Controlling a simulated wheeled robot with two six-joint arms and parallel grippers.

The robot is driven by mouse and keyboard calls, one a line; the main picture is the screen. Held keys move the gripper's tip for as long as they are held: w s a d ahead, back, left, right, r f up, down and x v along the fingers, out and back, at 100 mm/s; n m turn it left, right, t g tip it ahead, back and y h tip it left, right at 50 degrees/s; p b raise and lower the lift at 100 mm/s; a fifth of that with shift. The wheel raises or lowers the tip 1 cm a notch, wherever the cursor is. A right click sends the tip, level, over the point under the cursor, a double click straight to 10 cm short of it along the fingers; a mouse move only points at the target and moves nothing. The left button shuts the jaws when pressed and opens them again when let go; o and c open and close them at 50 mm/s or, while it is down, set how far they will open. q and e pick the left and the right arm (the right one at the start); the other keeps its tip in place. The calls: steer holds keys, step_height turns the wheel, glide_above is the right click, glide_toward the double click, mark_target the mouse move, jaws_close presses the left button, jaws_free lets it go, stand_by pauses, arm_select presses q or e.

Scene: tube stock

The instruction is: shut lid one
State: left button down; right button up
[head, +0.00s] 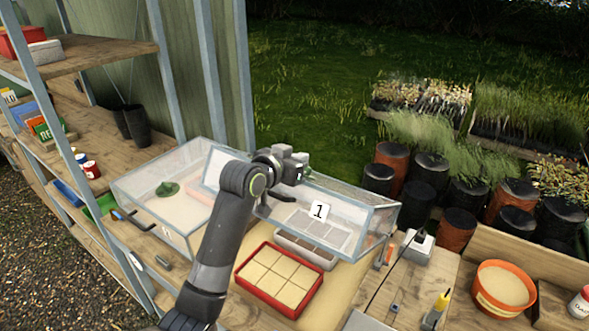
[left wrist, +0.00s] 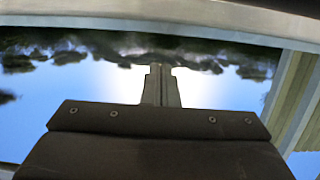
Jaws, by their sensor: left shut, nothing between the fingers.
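The clear-paned lid marked with a white "1" label (head: 318,210) is on the right-hand part of a glazed, pale-framed case on the bench. The angle of this lid is hard to tell. My left gripper (head: 290,172) is at the back left of this lid, close to its frame; contact cannot be told. Its fingers (left wrist: 160,85) are shut and empty in the left wrist view, against sky and trees. A pale frame bar (left wrist: 160,20) crosses the top of that view. My left arm hides part of the case's middle. My right gripper is not in view.
A red tray (head: 247,288) of square cells stands before the case, with a grey tray (head: 305,249) behind it. A wooden shelf unit (head: 85,58) is at the left. An orange pot (head: 503,290) and a white box (head: 415,247) stand at the right.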

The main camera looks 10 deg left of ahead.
mark_target(308, 197)
arm_select(q)
steer(key=shift+s+a+f+p, duration=0.1)
steer(key=shift+s+f+p, duration=0.15)
steer(key=shift+f+p, duration=0.3)
steer(key=shift+s+a+f+p, duration=0.1)
steer(key=shift+s+f+p, duration=0.15)
steer(key=shift+f, duration=0.35)
steer(key=shift+s+a+f, duration=0.1)
steer(key=shift+s+f, duration=0.3)
steer(key=shift+f, duration=0.15)
steer(key=shift+w, duration=0.1)
steer(key=shift+f, duration=0.1)
